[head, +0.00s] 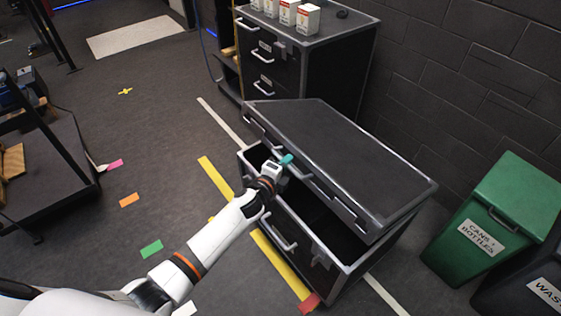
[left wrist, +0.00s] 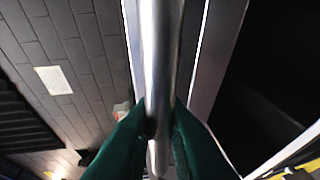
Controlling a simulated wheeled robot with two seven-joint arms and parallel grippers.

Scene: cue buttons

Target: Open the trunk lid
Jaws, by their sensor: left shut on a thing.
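The trunk (head: 345,258) is a dark box with light metal edges, standing on the floor right of centre in the head view. Its lid (head: 335,155) is raised at the front and tilted, with a dark gap showing below it. My left gripper (head: 286,160) is at the lid's front edge. In the left wrist view its green fingers (left wrist: 160,125) are shut on a metal bar, the lid handle (left wrist: 160,60). The dark inside of the trunk shows at the right of that view. My right gripper is not in view.
A dark drawer cabinet (head: 335,55) with small white boxes (head: 307,18) on top stands behind the trunk. A green bin (head: 500,215) and a dark waste bin (head: 540,285) stand to the right, near a block wall. A cart (head: 45,165) is at left. The floor between is open, with coloured tape.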

